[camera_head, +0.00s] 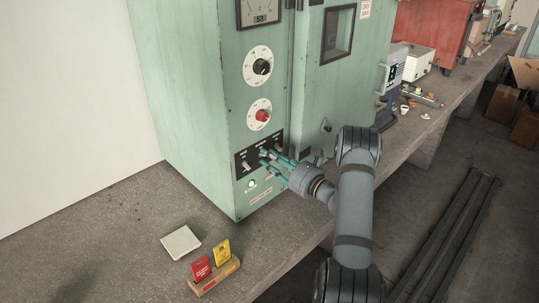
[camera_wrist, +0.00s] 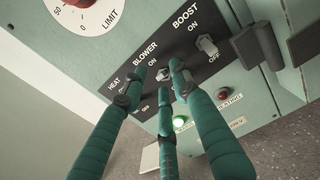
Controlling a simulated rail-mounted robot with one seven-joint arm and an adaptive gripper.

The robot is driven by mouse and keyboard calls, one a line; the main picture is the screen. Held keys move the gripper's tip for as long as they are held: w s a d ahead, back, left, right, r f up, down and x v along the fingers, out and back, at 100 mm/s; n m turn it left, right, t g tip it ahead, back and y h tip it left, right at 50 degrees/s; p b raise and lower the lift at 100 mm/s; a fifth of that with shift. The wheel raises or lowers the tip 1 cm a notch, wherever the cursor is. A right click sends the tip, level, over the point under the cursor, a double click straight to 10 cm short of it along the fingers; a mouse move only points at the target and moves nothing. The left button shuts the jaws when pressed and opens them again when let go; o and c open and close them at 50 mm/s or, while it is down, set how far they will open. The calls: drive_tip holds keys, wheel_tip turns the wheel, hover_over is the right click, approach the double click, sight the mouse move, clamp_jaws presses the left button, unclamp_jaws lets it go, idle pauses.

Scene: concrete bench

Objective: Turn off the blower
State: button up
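The blower switch (camera_wrist: 165,75) is a small metal toggle under the BLOWER label on a black panel (camera_wrist: 188,58), with ON and OFF marks. Its lever is partly hidden by my fingers, so I cannot tell its position. My gripper (camera_wrist: 160,72) has teal fingers spread apart, with their tips close around this switch; contact is unclear. In the head view my gripper (camera_head: 267,158) reaches the panel (camera_head: 242,165) on the green cabinet from the right. A green lamp (camera_wrist: 180,124) below the panel glows.
The boost switch (camera_wrist: 207,44) sits to the right and the heat switch (camera_wrist: 122,88) to the left, close to my fingers. A red knob (camera_head: 263,115) is above the panel. Red and yellow cards (camera_head: 222,252) stand on the bench, whose front left is mostly clear.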

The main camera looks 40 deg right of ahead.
drive_tip(key=shift+w, duration=0.25)
drive_tip(key=shift+c, duration=0.5)
clamp_jaws()
